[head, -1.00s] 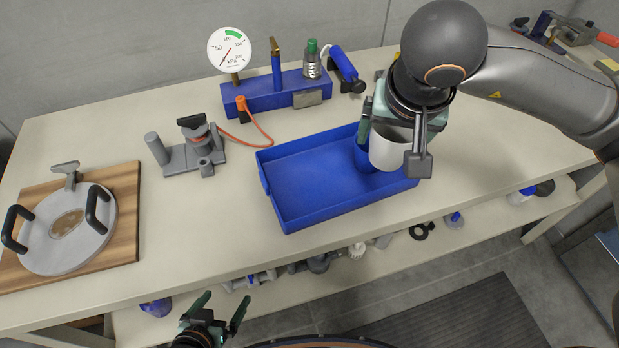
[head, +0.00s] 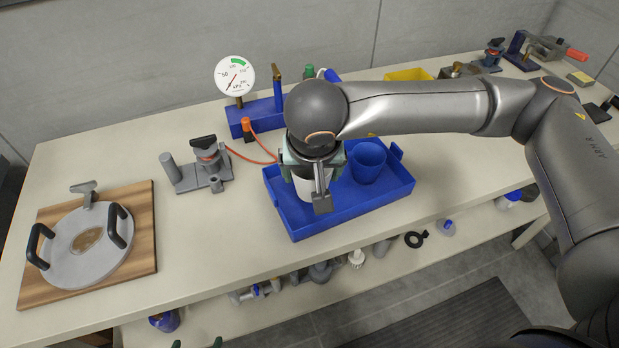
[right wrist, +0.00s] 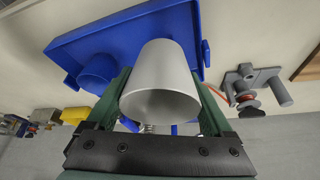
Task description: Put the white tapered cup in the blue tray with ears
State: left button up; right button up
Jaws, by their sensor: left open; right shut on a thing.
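The white tapered cup (head: 311,191) is held in my right gripper (head: 314,168), over the left part of the blue tray with ears (head: 345,212). In the right wrist view the cup (right wrist: 163,82) sits between the two green fingers, with the tray (right wrist: 128,38) behind it. I cannot tell whether the cup's base touches the tray floor. A blue cup (head: 367,162) stands inside the tray to the right of the white one. My left gripper (head: 198,345) shows only its fingertips at the bottom edge of the head view, apart from each other and away from the tray.
A blue gauge stand (head: 262,114) is behind the tray, partly hidden by my right arm. A grey fixture (head: 198,168) with an orange hose is left of the tray. A wooden board (head: 142,210) with a round lid lies far left. A yellow bin (head: 408,74) is behind my arm.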

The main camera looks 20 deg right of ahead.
aim_at(308, 173)
jog(key=w+f, duration=0.1)
jog(key=f, duration=0.1)
jog(key=w+f, duration=0.2)
jog(key=w+d+f, duration=0.1)
jog(key=w+f, duration=0.1)
jog(key=shift+w, duration=0.1)
jog(key=shift+w+f, duration=0.1)
jog(key=shift+f, duration=1.5)
jog(key=shift+f, duration=0.15)
jog(key=o, duration=1.1)
jog(key=shift+r+p, duration=0.35)
jog(key=v, duration=1.1)
jog(key=shift+a+r+b, duration=0.1)
jog(key=shift+r+b, duration=0.2)
jog(key=shift+b, duration=0.05)
